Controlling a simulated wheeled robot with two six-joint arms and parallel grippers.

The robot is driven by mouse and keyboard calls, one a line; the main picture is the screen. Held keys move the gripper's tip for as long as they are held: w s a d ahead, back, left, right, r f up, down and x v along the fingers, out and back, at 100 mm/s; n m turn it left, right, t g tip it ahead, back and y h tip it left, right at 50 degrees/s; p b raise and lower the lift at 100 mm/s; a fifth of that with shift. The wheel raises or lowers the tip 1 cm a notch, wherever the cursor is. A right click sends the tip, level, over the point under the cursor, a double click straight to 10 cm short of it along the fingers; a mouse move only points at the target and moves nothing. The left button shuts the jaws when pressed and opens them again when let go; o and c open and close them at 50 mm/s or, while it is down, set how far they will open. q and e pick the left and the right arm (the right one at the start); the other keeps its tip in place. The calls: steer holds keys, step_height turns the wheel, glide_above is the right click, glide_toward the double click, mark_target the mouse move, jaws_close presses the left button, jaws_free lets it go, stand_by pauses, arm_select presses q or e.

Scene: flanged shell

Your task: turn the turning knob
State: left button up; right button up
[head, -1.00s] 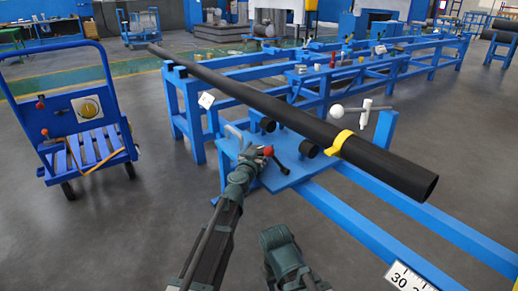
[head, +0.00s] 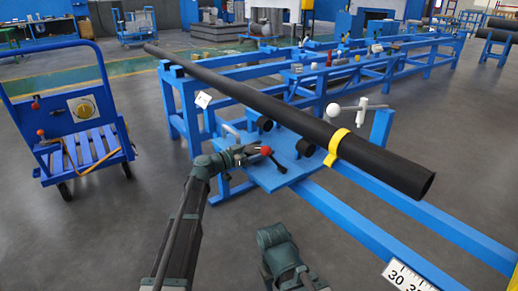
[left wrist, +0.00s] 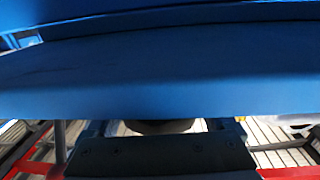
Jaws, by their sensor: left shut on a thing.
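My left gripper (head: 247,154) is at the near edge of the blue plate under the long pipe. It is shut at the turning knob, which shows as a red ball (head: 266,150) with a black lever (head: 278,166). The exact contact is too small to make out. In the left wrist view a dark part of the gripper (left wrist: 160,155) lies along the bottom, below a broad blue surface, and the fingertips are hidden. Part of my right arm shows at the bottom middle of the head view, but I see no jaws on it.
A long black pipe (head: 300,120) with a yellow band (head: 338,146) crosses above the blue plate (head: 268,181). A blue cart (head: 85,150) with a yellow dial (head: 82,107) stands at the left. A white ball (head: 333,110) is beside the pipe. The floor between cart and bench is clear.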

arm_select(q)
steer(key=m+g+h, duration=0.1)
steer(key=g, duration=0.1)
steer(key=m+g, duration=0.2)
steer(key=m+g+h, duration=0.1)
steer(key=g, duration=0.1)
steer(key=shift+s+d+h, duration=0.15)
steer(key=shift+s+h, duration=0.1)
steer(key=shift+h, duration=0.05)
steer(key=shift+s+m+g, duration=0.2)
steer(key=shift+m+g, duration=0.45)
steer(key=shift+g, duration=0.3)
steer(key=shift+s+m+g, duration=0.2)
steer(key=shift+m+g, duration=0.4)
steer(key=shift+g, duration=0.4)
steer(key=shift+s+m+g, duration=0.2)
steer(key=shift+m+g, duration=0.45)
steer(key=shift+g, duration=0.3)
steer(key=shift+s, duration=0.1)
steer(key=o, duration=1.1)
steer(key=shift+s, duration=0.1)
